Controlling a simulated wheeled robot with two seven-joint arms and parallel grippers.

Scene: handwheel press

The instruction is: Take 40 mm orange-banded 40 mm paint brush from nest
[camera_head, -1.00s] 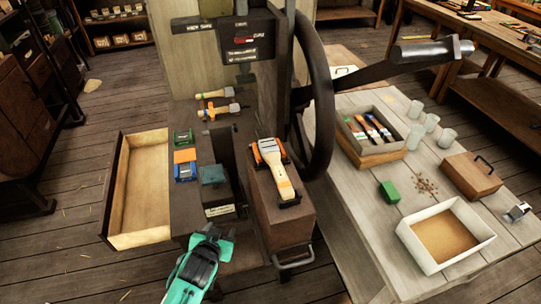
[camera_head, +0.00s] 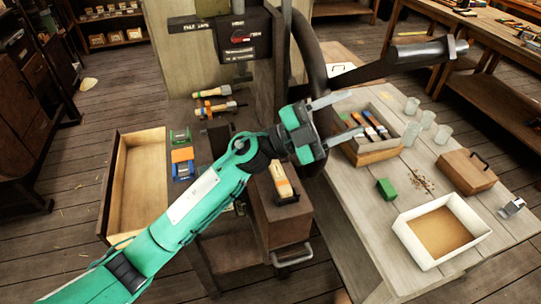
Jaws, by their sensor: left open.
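My right gripper is not in view.
The dark handwheel (camera_head: 313,70) with its long handle (camera_head: 428,50) stands behind my gripper. A box of brushes (camera_head: 375,150), a green block (camera_head: 386,188), glass jars and a white tray (camera_head: 405,238) are on the right table. Two brushes (camera_head: 215,106) lie left. An open drawer (camera_head: 115,190) juts out.

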